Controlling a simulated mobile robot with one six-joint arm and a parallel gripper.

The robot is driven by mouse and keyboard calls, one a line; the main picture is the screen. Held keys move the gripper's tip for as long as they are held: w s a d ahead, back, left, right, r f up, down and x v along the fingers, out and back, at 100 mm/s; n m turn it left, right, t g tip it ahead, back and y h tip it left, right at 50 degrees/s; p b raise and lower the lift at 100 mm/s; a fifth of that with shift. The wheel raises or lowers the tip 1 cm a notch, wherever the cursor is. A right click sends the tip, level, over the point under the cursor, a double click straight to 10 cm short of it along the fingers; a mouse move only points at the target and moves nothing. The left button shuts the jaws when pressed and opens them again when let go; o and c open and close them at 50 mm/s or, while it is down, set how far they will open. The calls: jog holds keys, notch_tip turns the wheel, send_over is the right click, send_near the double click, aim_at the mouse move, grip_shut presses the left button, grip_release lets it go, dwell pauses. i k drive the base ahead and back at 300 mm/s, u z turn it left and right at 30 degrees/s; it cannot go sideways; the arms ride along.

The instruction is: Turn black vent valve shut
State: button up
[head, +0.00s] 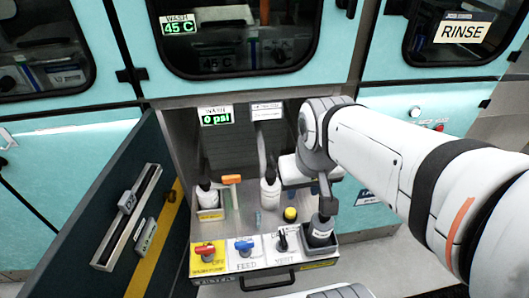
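The black vent valve (282,240) has a small black handle on the white VENT plate (284,252), at the front of the bay between the feed valve and a dark bottle. Its handle looks roughly upright in the picture, but its exact turn is too small to read.
A red valve (207,251) and a blue FEED valve (244,246) sit left of the vent valve. A yellow knob (290,214), white bottle (270,190) and orange-handled part (231,180) stand behind. An open dark door (125,220) bounds the left. The display (216,116) reads 0 psi.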

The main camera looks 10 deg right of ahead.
aim_at(283, 244)
jog(key=z, duration=1.35)
jog(key=k, duration=1)
jog(key=u, duration=1.25)
jog(key=i, duration=0.5)
jog(key=z, duration=0.05)
